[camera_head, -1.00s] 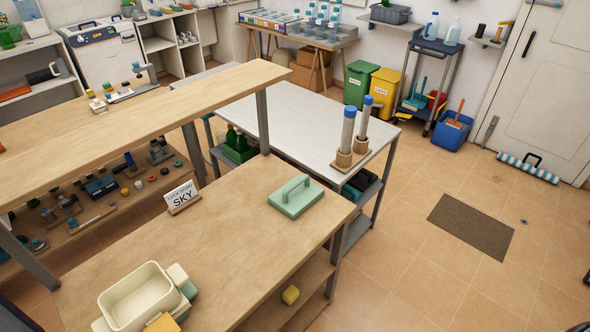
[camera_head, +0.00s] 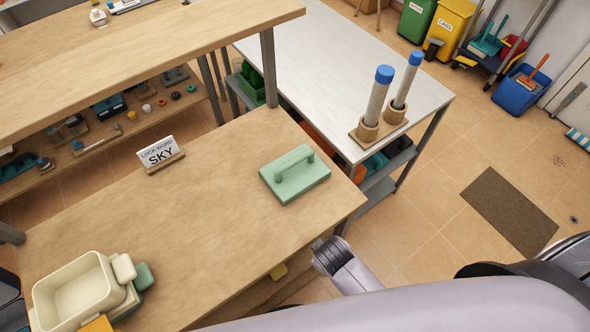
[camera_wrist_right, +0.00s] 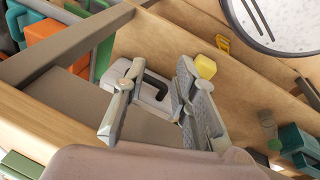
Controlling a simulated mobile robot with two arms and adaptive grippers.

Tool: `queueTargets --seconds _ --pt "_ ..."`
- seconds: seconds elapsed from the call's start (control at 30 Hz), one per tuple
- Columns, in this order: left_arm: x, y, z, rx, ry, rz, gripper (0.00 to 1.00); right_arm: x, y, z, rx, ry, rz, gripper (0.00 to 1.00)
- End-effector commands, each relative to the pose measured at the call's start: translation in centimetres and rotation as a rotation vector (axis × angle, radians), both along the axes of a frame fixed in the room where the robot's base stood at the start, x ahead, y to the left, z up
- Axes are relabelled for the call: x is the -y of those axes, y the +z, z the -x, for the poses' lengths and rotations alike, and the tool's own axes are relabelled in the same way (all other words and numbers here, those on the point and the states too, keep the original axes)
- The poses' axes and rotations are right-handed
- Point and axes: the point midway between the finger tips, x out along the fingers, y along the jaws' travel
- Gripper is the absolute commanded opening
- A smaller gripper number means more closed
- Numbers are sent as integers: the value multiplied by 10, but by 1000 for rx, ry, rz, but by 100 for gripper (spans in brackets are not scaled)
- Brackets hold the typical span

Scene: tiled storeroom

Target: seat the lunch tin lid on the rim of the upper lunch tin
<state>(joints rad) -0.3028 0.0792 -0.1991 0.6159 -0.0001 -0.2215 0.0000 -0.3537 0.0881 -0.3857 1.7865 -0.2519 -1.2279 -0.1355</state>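The lunch tin lid (camera_head: 300,185) is a pale green slab with a raised handle, lying flat on the wooden bench near its right end. The upper lunch tin (camera_head: 60,288) is cream and open-topped, at the bench's lower left. A green tab (camera_head: 145,275) shows beside and below it; what bears it is mostly hidden. My right arm enters the head view from the lower right, off the bench's front edge; its fingertips are unclear there. In the right wrist view my right gripper (camera_wrist_right: 150,115) is open and empty, its fingers apart. My left gripper is not in view.
Two blue-capped tubes (camera_head: 378,97) stand on the white table. A yellow block (camera_wrist_right: 205,67) and a black-handled case (camera_wrist_right: 152,92) show in the wrist view.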

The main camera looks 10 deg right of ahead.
Motion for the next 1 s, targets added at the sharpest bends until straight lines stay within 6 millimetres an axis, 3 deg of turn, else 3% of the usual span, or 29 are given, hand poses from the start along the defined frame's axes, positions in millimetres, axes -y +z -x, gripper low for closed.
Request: queueTargets --seconds 0.1,0.43,0.77,1.0 --pt "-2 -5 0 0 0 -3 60 -3 45 -7 29 5 18 26" --pt "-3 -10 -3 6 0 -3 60 -8 127 -8 74 37 73 26" --pt "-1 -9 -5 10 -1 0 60 -52 153 -39 163 340 385 26" --pt "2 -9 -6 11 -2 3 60 -98 188 -68 317 599 750 26"
